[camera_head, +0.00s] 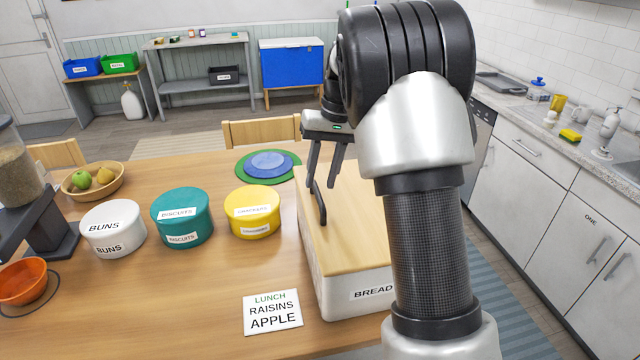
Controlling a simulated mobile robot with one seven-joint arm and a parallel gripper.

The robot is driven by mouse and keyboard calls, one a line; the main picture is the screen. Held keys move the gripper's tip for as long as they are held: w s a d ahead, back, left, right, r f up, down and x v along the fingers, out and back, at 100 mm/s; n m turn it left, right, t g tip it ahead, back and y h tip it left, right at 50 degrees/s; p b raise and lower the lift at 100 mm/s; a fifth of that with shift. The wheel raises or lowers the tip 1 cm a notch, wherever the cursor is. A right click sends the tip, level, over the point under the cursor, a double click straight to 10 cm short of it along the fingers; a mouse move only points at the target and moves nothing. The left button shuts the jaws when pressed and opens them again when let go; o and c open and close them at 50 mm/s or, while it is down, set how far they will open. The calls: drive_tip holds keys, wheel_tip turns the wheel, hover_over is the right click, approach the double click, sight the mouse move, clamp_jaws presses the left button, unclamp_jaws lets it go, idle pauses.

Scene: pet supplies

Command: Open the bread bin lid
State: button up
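The bread bin (328,296) is a white box labelled BREAD on the right part of the wooden table. Its light wooden lid (350,238) lies flat and closed on top. A dark bar handle (320,205) stands along the lid's left side. My gripper (321,186) points down over the far left part of the lid. Its two dark fingers are apart, close to the far end of the handle. I cannot tell whether they touch it or stand around it. My arm hides the right part of the bin and lid.
Left of the bin stand yellow (253,212), teal (182,217) and white (112,228) round tins. A LUNCH card (272,312) lies in front. Green and blue plates (267,165) lie behind. A fruit bowl (94,182) and an orange bowl (22,281) are farther left.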

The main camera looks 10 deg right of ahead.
drive_tip(key=shift+a+f, duration=0.2)
drive_tip(key=shift+f, duration=0.95)
clamp_jaws()
drive_tip(key=shift+r, duration=0.2)
